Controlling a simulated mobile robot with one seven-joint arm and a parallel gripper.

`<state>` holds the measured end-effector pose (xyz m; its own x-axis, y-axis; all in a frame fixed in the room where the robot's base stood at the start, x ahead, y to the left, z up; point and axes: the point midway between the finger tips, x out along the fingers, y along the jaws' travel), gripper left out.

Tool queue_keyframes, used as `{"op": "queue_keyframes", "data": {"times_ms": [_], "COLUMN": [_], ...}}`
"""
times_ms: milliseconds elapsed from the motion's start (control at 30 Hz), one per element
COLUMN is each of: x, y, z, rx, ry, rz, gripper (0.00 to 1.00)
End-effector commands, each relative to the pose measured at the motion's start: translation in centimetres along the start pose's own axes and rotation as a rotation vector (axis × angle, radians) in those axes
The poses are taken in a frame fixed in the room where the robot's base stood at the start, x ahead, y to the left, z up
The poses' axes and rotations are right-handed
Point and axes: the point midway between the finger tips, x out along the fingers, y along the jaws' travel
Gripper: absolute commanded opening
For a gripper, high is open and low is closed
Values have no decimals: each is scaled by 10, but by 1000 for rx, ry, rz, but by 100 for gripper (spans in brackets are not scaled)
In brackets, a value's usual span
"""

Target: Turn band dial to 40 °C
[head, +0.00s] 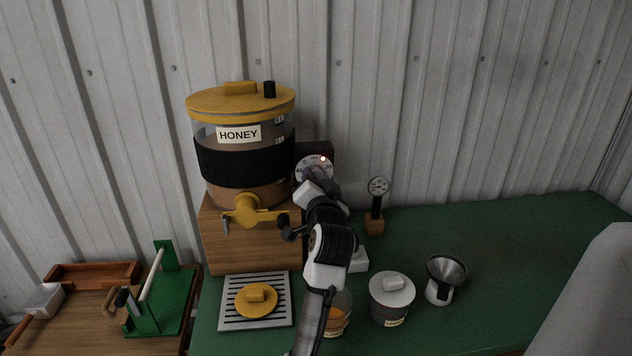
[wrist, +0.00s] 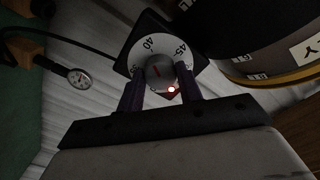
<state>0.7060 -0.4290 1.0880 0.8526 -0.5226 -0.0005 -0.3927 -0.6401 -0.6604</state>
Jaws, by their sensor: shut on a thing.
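I cannot tell exactly which figure the mark points to. My gripper (wrist: 160,79) is shut on the knob, one dark finger on each side. A red light (wrist: 172,89) glows below the knob; it also shows in the head view (head: 323,158).
The honey tank (head: 240,150) with its yellow tap (head: 247,210) stands close left of my arm. A small gauge (head: 378,187) stands to the right. A lidded pot (head: 391,297) and a funnel cup (head: 444,279) stand in front; the green bench (head: 520,240) is clear farther right.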

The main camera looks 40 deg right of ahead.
Motion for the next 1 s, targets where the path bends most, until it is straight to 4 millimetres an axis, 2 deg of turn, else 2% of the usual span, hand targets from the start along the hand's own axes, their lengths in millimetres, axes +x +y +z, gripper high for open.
{"op": "queue_keyframes", "data": {"times_ms": [200,233,400,767,867,1000], "x": [0,0,0,-6,-18,-48], "y": [-1,-1,-1,0,1,2], "z": [-1,-1,0,0,1,2], "rx": [-1,-1,-1,-2,-3,-3], "ry": [2,2,1,3,3,5], "rz": [-2,-2,-1,-1,-1,-1], "gripper": [13,37,57,57,57,57]}}
